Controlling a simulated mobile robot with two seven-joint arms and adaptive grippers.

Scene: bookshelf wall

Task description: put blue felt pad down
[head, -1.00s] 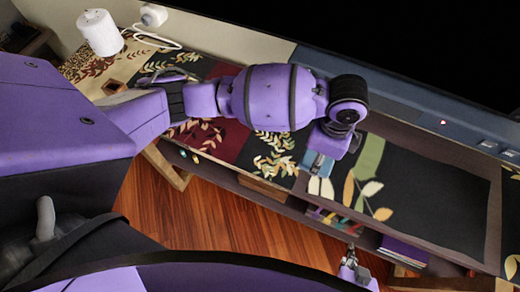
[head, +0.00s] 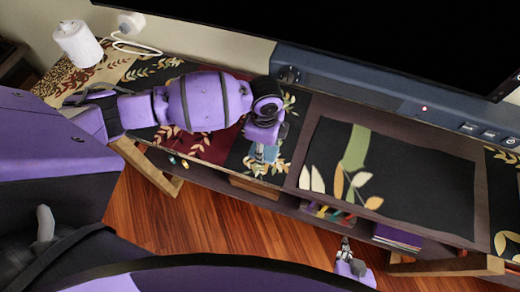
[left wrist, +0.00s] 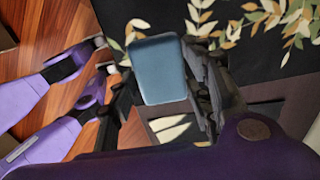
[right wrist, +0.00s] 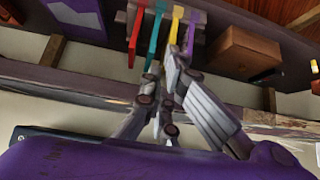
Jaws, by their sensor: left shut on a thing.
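The blue felt pad (head: 265,154) is a small blue rounded rectangle. It is held in my left gripper (head: 262,148), over the dark leaf-patterned part of the cabinet top. In the left wrist view the pad (left wrist: 160,72) sits between the fingers of the left gripper (left wrist: 165,85), which are shut on it. I cannot tell whether the pad touches the surface. My right gripper (head: 346,248) is low in front of the cabinet, over the floor.
A recessed dark panel (head: 415,185) with leaf shapes lies right of the pad. A screen (head: 330,40) stands behind. A white roll (head: 78,44) is at the far left end. Colored items (right wrist: 160,30) and a brown box (right wrist: 240,52) sit on the lower shelf.

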